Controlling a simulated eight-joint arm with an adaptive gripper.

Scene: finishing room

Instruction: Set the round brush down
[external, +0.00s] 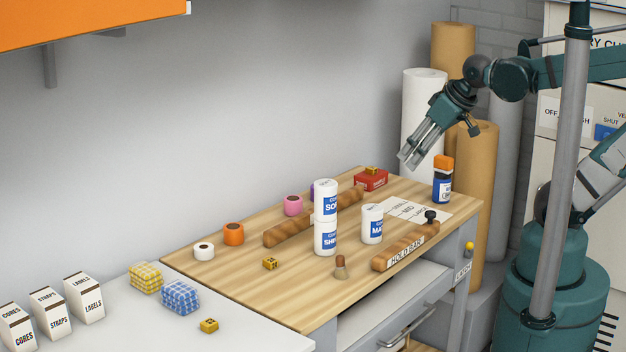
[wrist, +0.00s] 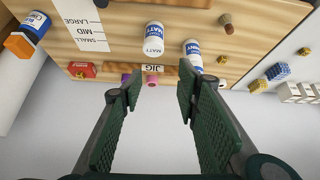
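A small round brush (external: 340,267), with a pale brown body and a darker end, appears to stand upright on the wooden worktop (external: 290,285) near its front edge. What seems to be the same brush (wrist: 226,22) shows at the top of the wrist view, well beyond my fingers. My gripper (external: 408,160) is raised above the back right part of the worktop, apart from the brush. In the wrist view my gripper (wrist: 158,82) has its two green pads wide apart, with nothing held between them.
Stacked white cans (external: 325,238) and a MATT can (external: 372,224) stand mid-table. A wooden HOLD BAR (external: 405,246) lies right of the brush. Bare wood surrounds the brush.

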